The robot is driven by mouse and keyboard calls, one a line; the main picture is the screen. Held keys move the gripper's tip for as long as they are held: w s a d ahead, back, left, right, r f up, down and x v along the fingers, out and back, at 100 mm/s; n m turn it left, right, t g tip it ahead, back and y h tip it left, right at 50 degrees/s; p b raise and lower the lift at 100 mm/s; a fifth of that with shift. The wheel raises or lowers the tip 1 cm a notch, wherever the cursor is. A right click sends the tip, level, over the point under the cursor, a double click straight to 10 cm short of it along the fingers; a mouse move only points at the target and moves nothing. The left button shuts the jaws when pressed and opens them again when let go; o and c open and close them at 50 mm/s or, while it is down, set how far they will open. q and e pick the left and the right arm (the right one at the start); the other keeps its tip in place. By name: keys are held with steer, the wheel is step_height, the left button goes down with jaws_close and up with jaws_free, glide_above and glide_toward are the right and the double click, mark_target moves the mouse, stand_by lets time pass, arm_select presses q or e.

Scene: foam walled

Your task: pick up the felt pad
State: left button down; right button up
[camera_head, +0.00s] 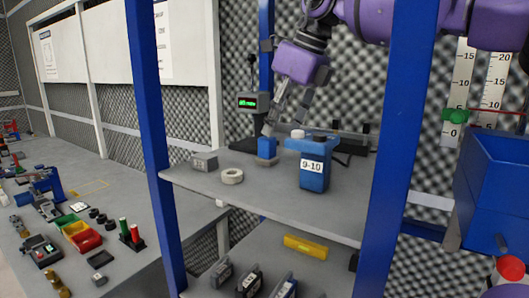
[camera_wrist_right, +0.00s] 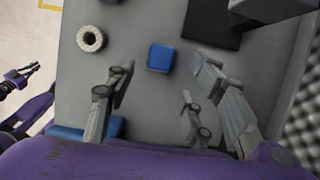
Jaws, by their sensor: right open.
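A small blue piece (camera_head: 267,146) with a square top, which I take to be the felt pad, stands on the grey upper shelf; in the right wrist view its top (camera_wrist_right: 160,57) lies ahead of the fingers, between their lines. In the head view a grey rim shows at its foot. My right gripper (camera_head: 284,124) reaches down from above, open and empty, with its fingertips close over the blue piece. In the right wrist view the open fingers (camera_wrist_right: 158,85) show clear shelf between them. My left gripper (camera_wrist_right: 24,74) shows small at the left; its opening is unclear.
A blue container labelled 9-10 (camera_head: 314,174) stands just right of the piece. A pale ring (camera_head: 232,176) and a small grey box (camera_head: 204,162) are to the left. Blue posts (camera_head: 158,150) flank the shelf (camera_head: 275,205). A display (camera_head: 250,102) stands behind.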

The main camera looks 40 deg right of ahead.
mark_target(272, 138)
steer(key=shift+w+a+f, duration=0.1)
steer(key=shift+a+f, duration=0.05)
steer(key=shift+f, duration=0.4)
steer(key=x, duration=0.5)
steer(key=shift+w+f+p, duration=0.15)
steer(key=shift+f+p, duration=0.05)
steer(key=shift+p, duration=0.1)
jaws_close()
step_height(272, 138, up, 10)
steer(key=shift+r+b, duration=0.1)
steer(key=shift+b, duration=0.5)
steer(key=c, duration=0.5)
jaws_free()
steer(key=c, duration=0.5)
